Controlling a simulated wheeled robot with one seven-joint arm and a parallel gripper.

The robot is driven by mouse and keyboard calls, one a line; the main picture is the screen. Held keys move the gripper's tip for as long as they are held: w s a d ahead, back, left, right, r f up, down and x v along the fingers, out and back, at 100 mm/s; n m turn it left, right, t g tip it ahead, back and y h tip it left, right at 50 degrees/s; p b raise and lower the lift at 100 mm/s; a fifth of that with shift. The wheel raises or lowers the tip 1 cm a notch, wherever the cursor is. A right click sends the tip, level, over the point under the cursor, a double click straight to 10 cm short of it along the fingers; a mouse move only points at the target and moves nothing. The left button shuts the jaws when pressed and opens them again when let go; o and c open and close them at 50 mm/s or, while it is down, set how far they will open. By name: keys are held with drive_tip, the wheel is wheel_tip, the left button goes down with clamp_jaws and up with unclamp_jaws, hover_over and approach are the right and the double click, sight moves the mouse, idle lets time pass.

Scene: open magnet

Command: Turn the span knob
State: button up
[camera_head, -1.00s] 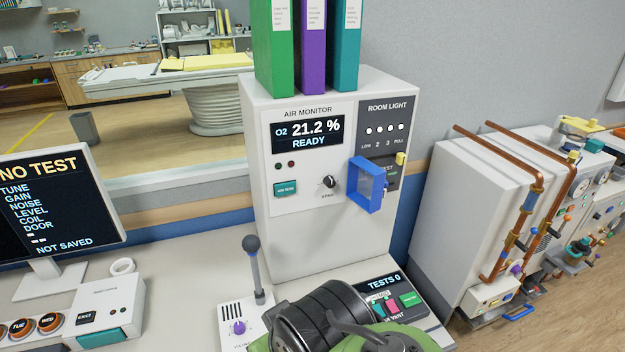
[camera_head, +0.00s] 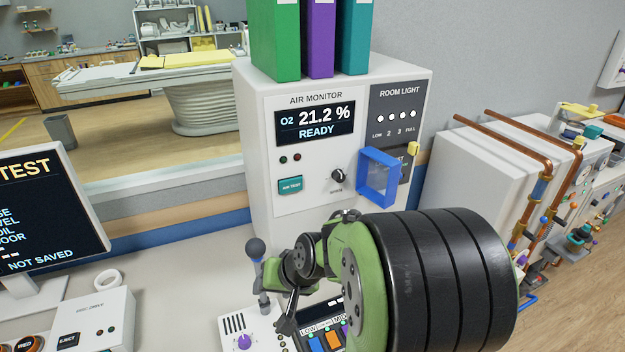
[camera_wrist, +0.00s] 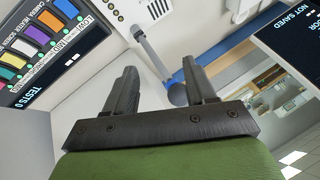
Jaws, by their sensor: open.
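The span knob (camera_head: 338,175) is a small black dial with a light pointer. It sits on the white air monitor panel (camera_head: 310,190), right of the green air test button and left of a blue open-framed cover. The knob is not visible in the wrist view. My gripper (camera_wrist: 160,80) is open and empty in the wrist view, with its two dark fingers apart. In the head view my arm reaches over the desk below and in front of the monitor. The gripper is low, by the lever, well apart from the knob, and partly hidden by my arm.
A grey lever with a ball top (camera_head: 256,248) stands beside my gripper; it also shows in the wrist view (camera_wrist: 178,95). The blue cover (camera_head: 378,175) juts out right of the knob. Binders (camera_head: 320,40) stand on the monitor. A screen (camera_head: 45,215) is at left.

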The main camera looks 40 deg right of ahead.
drive_tip(key=w+d+f+m+t+b, duration=0.2)
drive_tip(key=d+m+t, duration=0.15)
drive_tip(key=d, duration=0.35)
drive_tip(key=m+t+h+b, duration=0.3)
drive_tip(key=m+t+h, duration=0.45)
drive_tip(key=m, duration=0.35)
approach(341, 179)
drive_tip(key=shift+y, duration=0.35)
drive_tip(key=x, duration=0.8)
drive_tip(key=shift+w+d+r, duration=0.15)
drive_tip(key=shift+w+d, duration=0.1)
drive_tip(key=shift+d, duration=0.05)
clamp_jaws()
